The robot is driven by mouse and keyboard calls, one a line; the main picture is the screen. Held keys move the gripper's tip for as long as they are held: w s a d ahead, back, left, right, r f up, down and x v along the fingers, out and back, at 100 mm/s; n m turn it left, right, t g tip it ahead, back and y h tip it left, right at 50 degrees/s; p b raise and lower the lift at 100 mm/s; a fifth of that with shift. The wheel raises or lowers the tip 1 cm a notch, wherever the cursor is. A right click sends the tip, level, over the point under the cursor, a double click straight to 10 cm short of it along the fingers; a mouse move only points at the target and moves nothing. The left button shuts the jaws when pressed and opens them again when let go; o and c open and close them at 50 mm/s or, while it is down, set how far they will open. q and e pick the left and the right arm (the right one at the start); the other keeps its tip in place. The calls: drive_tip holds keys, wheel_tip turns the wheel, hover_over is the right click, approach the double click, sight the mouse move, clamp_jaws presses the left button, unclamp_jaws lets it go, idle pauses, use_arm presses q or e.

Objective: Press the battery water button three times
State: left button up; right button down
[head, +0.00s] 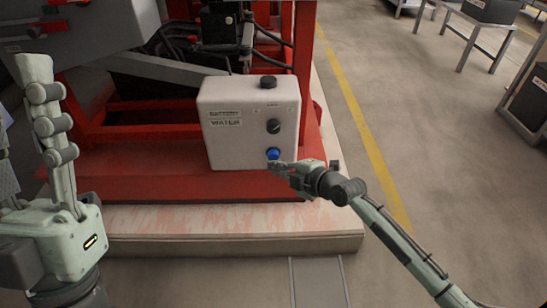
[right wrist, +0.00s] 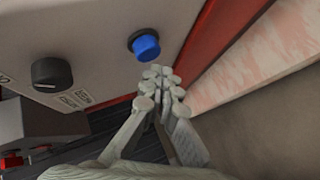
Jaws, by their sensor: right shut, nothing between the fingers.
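The white battery water box (head: 235,135) stands on the red frame in the head view, with its label on the front. Its blue button (head: 273,154) is low on the right of the front face, below a black knob (head: 273,126). My right gripper (head: 272,166) is shut and empty, its tips just below the blue button. In the right wrist view the blue button (right wrist: 146,46) is fully visible, and the shut fingertips (right wrist: 157,73) are close to it; I cannot tell whether they touch the box.
The red pump frame (head: 150,187) sits on a pale concrete plinth (head: 200,240) with an edge in front. The black knob also shows in the right wrist view (right wrist: 52,73). Open floor with a yellow line (head: 350,100) lies to the right; a table (head: 485,25) stands beyond.

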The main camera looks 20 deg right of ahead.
drive_tip(key=shift+w, duration=0.15)
drive_tip(key=shift+w+d, duration=0.15)
drive_tip(key=shift+w, duration=0.1)
drive_tip(key=shift+w+d+b, duration=0.25)
drive_tip(key=shift+w+b, duration=0.25)
drive_tip(key=shift+w, duration=0.3)
idle(0.8)
drive_tip(key=shift+s, duration=0.1)
idle(0.3)
drive_tip(key=shift+s+a+p, duration=0.2)
drive_tip(key=shift+s+p, duration=0.25)
drive_tip(key=shift+s, duration=0.1)
drive_tip(key=shift+s+a+p, duration=0.15)
drive_tip(key=shift+s+p, duration=0.25)
drive_tip(key=shift+s, duration=0.15)
